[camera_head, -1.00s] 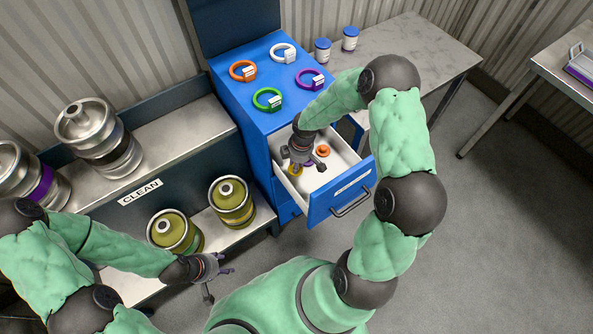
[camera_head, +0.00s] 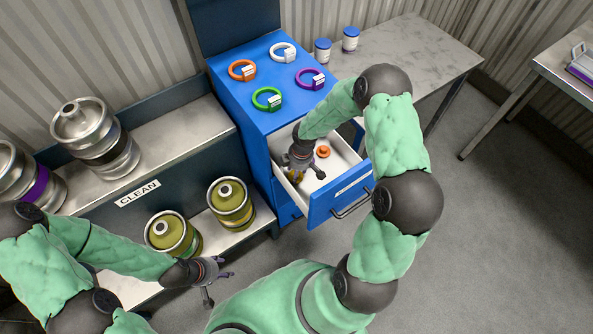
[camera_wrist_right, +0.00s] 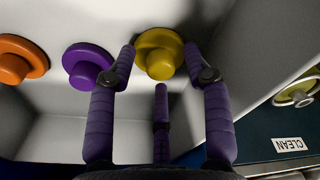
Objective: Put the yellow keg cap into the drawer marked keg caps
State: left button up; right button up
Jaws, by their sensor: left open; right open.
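The yellow keg cap (camera_wrist_right: 160,52) is inside the open blue drawer (camera_head: 340,196), near its left side. In the head view my right gripper mostly hides it. In the right wrist view my right gripper (camera_wrist_right: 160,62) is open, with a purple finger on either side of the cap; I cannot tell whether they touch it. A purple cap (camera_wrist_right: 88,66) and an orange cap (camera_wrist_right: 20,58) lie in a row beside it; the orange one also shows in the head view (camera_head: 323,151). My left gripper (camera_head: 219,286) is open and empty, low in front of the shelf.
The drawer belongs to a blue cabinet (camera_head: 245,103) with orange, white, green and purple rings on top. Kegs stand on the shelf marked CLEAN (camera_head: 137,192) and below it. A table (camera_head: 410,55) holds two jars. The floor at right is clear.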

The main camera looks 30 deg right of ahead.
aim_at(300, 176)
notch_tip(300, 176, up, 12)
jog(key=d+p, duration=0.1)
jog(key=p, duration=0.3)
jog(key=shift+s+p, duration=0.35)
jog(key=shift+s, duration=0.1)
